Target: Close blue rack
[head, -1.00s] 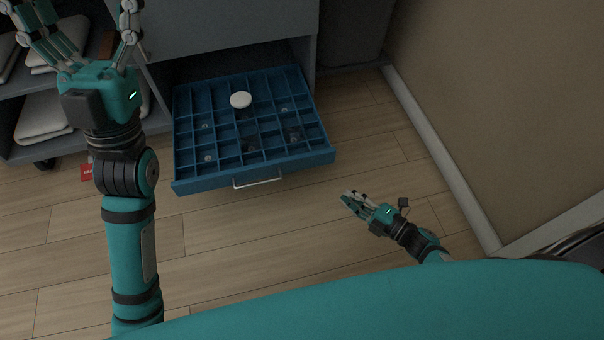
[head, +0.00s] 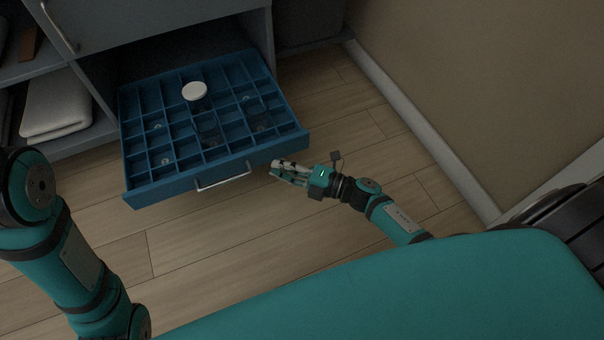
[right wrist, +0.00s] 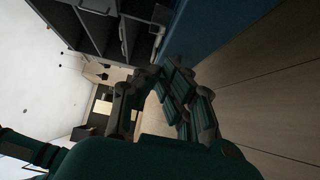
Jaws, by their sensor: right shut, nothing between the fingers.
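The blue rack (head: 143,190) is a divided drawer pulled out of the grey cabinet, low above the floor, in the head view. It has a silver bar handle (head: 223,182) on its front. A white round lid (head: 194,91) and several small clear items sit in its compartments. My right gripper (head: 275,169) is shut and empty, just right of the handle and close to the rack's front; I cannot tell whether it touches. In the right wrist view the blue front (right wrist: 205,35) runs beside the fingers. My left arm shows at the left, its gripper out of frame.
The grey cabinet (head: 150,22) stands behind the rack. Open shelves at the left hold folded white towels (head: 55,104). A tan wall (head: 480,90) with a pale baseboard is at the right. The wooden floor (head: 350,125) right of the rack is clear.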

